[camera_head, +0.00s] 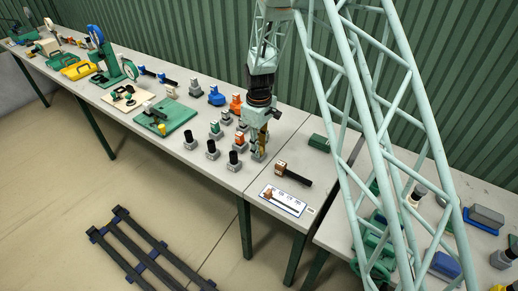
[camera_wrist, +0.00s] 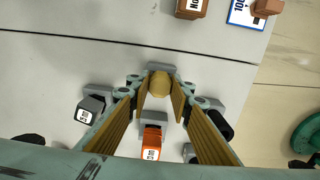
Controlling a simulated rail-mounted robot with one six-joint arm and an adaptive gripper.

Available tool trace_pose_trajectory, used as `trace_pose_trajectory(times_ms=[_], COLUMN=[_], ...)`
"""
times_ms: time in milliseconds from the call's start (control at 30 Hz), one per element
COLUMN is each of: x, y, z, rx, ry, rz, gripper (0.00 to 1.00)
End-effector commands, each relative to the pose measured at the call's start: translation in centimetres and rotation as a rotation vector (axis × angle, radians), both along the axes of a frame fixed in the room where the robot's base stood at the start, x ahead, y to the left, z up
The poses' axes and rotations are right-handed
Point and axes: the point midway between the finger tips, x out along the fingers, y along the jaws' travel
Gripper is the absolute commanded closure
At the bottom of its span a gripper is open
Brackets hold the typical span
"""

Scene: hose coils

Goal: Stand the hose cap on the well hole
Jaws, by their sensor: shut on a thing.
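My gripper (camera_wrist: 160,95) points down, with its two tan ribbed fingers on either side of a round tan-yellow piece (camera_wrist: 159,84), which it grips. A grey block (camera_wrist: 157,67) shows just behind this piece; I cannot tell whether the piece is seated in it or held above it. In the head view my gripper (camera_head: 260,147) is low over the near edge of the long table, among small grey blocks with coloured tops. I cannot tell for sure which piece is the hose cap, or make out the well hole.
An orange-topped block (camera_wrist: 152,142) and a labelled grey block (camera_wrist: 90,108) stand close by my fingers. Black-topped blocks (camera_head: 234,159) stand left of the gripper. A brown-and-black tool (camera_head: 294,173) and a white card (camera_head: 288,200) lie on the table to the right.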

Motion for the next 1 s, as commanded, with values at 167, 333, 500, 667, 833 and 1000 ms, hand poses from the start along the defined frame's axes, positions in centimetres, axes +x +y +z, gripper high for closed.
trace_pose_trajectory(times_ms=[167, 333, 500, 667, 833, 1000], x=[0.0, 0.0, 0.0, 0.0, 0.0, 0.0], y=[0.0, 0.0, 0.0, 0.0, 0.0, 0.0], z=[-0.15, -0.16, -0.16, -0.16, -0.16, -0.16], rx=[0.0, 0.0, 0.0, 0.0, 0.0, 0.0], ry=[0.0, 0.0, 0.0, 0.0, 0.0, 0.0], rz=[0.0, 0.0, 0.0, 0.0, 0.0, 0.0], gripper=[0.93, 0.93, 0.73, 0.64, 0.64, 0.64])
